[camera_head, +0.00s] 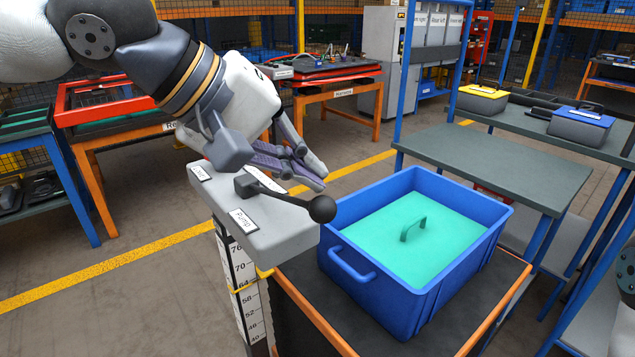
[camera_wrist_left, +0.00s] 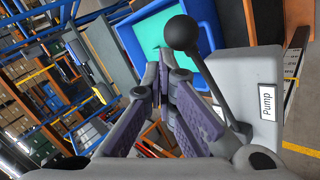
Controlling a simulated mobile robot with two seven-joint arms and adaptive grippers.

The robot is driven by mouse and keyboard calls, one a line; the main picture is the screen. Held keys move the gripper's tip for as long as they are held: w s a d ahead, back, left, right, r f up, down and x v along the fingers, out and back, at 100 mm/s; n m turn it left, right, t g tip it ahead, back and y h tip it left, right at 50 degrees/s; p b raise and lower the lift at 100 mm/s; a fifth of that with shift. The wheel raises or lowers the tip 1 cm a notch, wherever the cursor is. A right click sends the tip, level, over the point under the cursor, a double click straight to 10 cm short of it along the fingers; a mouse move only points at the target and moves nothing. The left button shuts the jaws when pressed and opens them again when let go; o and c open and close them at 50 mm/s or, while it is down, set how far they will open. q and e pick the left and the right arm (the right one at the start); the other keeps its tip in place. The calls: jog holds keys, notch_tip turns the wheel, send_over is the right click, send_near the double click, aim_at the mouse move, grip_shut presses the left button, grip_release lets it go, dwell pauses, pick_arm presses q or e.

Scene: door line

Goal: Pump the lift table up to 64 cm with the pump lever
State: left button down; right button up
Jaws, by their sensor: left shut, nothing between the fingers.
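The pump lever (camera_head: 285,198) is a dark bar with a black ball knob, on a light grey housing (camera_head: 280,235) labelled "Pump". The ball knob also shows in the left wrist view (camera_wrist_left: 182,33). My left gripper (camera_head: 316,176) is shut and empty, just above and behind the lever; in the left wrist view the closed fingers (camera_wrist_left: 165,75) lie beside the lever, apart from its knob. The lift table (camera_head: 455,335) has a dark top with orange edges. A height scale (camera_head: 249,305) stands below the housing, with a yellow marker near 64. My right gripper is not in view.
A blue crate (camera_head: 350,265) with a turquoise lid-like insert and handle stands on the lift table, close to the housing. A grey-green shelf table (camera_head: 500,165) with blue posts stands behind it. Orange-framed benches (camera_head: 340,92) are at the back. The floor at left is clear.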

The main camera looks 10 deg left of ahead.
pick_arm(q)
jog(key=shift+w+a+r, duration=0.15)
jog(key=shift+r, duration=0.4)
jog(key=shift+w+a+r, duration=0.1)
jog(key=shift+a+r, duration=0.05)
jog(key=shift+r, duration=0.35)
jog(key=r, duration=0.1)
jog(key=a+r, duration=0.1)
jog(key=r, duration=0.1)
jog(key=w+r, duration=0.1)
jog(key=shift+a+r, duration=0.15)
jog(key=shift+r, duration=0.2)
